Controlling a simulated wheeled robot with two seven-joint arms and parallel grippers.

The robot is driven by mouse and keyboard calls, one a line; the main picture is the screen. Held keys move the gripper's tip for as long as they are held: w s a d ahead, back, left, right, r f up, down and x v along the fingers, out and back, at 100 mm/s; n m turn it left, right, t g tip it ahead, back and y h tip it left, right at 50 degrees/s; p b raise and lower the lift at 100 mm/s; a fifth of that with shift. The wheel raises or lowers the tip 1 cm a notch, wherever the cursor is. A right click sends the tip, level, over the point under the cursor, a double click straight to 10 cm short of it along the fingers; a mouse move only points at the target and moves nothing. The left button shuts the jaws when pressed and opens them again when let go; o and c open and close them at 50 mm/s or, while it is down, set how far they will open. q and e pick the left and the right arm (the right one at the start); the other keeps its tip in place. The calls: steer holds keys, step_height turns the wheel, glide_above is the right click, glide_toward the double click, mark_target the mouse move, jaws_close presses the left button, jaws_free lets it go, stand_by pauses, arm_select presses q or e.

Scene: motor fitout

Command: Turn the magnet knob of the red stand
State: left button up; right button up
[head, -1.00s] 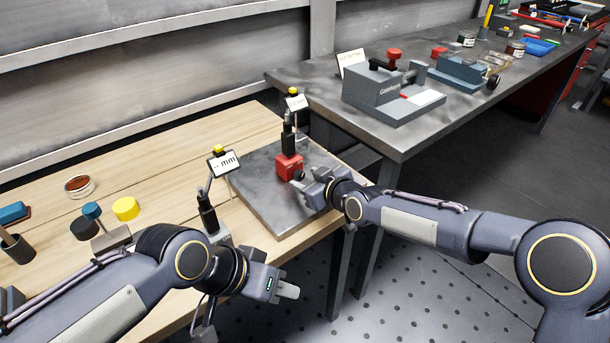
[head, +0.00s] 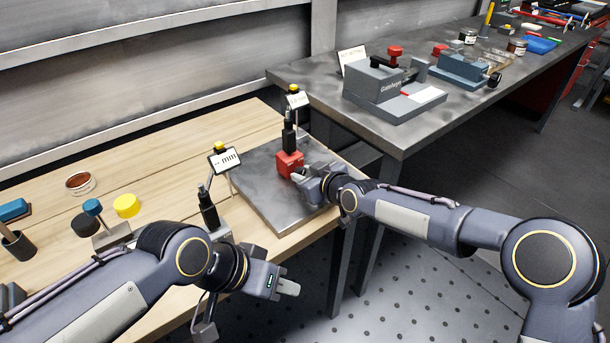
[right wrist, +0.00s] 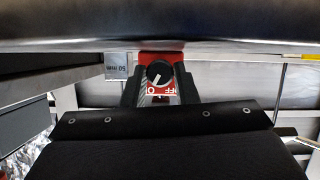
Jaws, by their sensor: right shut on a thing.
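The red stand (head: 289,163) is a red block with a black post, upright on the dark metal plate (head: 258,180). In the right wrist view its red body (right wrist: 162,57) shows behind a round black knob (right wrist: 159,73) with a white pointer line slanting to the lower left. A red and white label with partly hidden letters sits just below the knob. My right gripper (head: 302,176) is shut on the knob, with one finger on each side of it. In the head view the gripper hides the knob. My left gripper (head: 287,287) hangs in front of the bench edge, away from the stand; its finger gap is unclear.
A second stand with a black post (head: 208,208) and an "mm" sign (head: 225,161) stands left of the plate. A grey fixture (head: 385,90) stands on the metal table behind. Paint-like tin (head: 80,184) and yellow cap (head: 126,205) lie at left.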

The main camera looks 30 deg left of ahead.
steer(key=shift+w+f+m+g+b, duration=0.1)
steer(key=shift+f+m+g+b, duration=0.1)
steer(key=shift+m+g+b, duration=0.35)
steer(key=shift+r+m, duration=0.2)
steer(key=shift+m, duration=0.05)
steer(key=o, duration=1)
steer(key=shift+v, duration=3.95)
steer(key=shift+w+d+f, duration=0.1)
steer(key=shift+d, duration=0.05)
